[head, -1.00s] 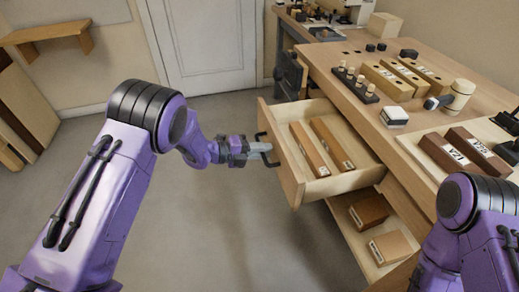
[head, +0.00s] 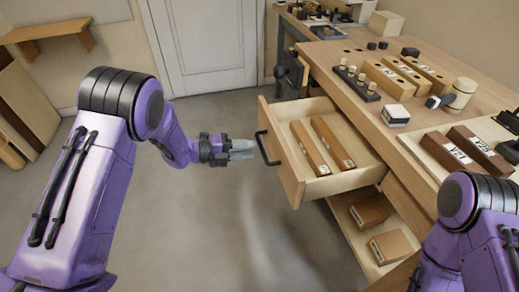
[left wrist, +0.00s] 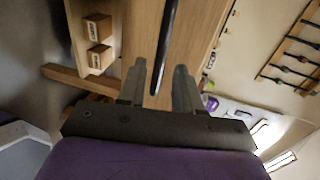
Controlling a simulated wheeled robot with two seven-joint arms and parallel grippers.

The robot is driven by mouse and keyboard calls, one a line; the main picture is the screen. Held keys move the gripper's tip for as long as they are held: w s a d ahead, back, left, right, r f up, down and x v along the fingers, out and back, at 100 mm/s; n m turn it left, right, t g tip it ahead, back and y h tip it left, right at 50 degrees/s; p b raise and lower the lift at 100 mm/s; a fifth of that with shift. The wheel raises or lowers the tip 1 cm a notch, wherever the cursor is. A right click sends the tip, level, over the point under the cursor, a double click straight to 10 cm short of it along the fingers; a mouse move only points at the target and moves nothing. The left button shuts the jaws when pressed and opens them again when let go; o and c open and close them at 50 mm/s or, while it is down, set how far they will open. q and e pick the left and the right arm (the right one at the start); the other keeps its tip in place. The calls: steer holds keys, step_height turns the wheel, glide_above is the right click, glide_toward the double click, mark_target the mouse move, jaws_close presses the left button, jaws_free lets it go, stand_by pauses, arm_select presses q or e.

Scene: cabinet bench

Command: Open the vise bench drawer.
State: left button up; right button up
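The upper bench drawer (head: 284,165) stands pulled out, its inside showing two long wooden blocks (head: 318,146). Its black bar handle (head: 264,150) is on the front panel.
A lower drawer or shelf (head: 345,235) below also stands out, holding two small blocks (head: 380,228). The bench top (head: 350,105) carries wooden blocks, a peg rack (head: 356,82) and a mallet (head: 455,97). The floor left of the drawer is clear.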

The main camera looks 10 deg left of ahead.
arm_select(q)
steer(key=v, duration=0.5)
steer(key=s+a+f+n+t+y+p, duration=0.1)
steer(key=s+a+f+n+y, duration=0.2)
steer(key=n, duration=0.7)
steer(key=s+a+f+n+t+y+p, duration=0.1)
steer(key=s+a+f+n+y+p, duration=0.15)
steer(key=f+n+y, duration=0.55)
steer(key=s+a+f+n+t+y, duration=0.15)
steer(key=s+n, duration=0.25)
steer(key=n, duration=0.8)
steer(key=s+f+n+g+y+p, duration=0.2)
steer(key=s+n+g, duration=0.1)
steer(key=s, duration=0.9)
steer(key=s+a+f+n+g+y+p, duration=0.1)
steer(key=s+n+g, duration=0.3)
steer(key=s, duration=0.8)
steer(key=shift+s+f+g+y+p, duration=0.35)
steer(key=shift+f+g+y+p, duration=0.1)
steer(key=shift+y+p, duration=0.35)
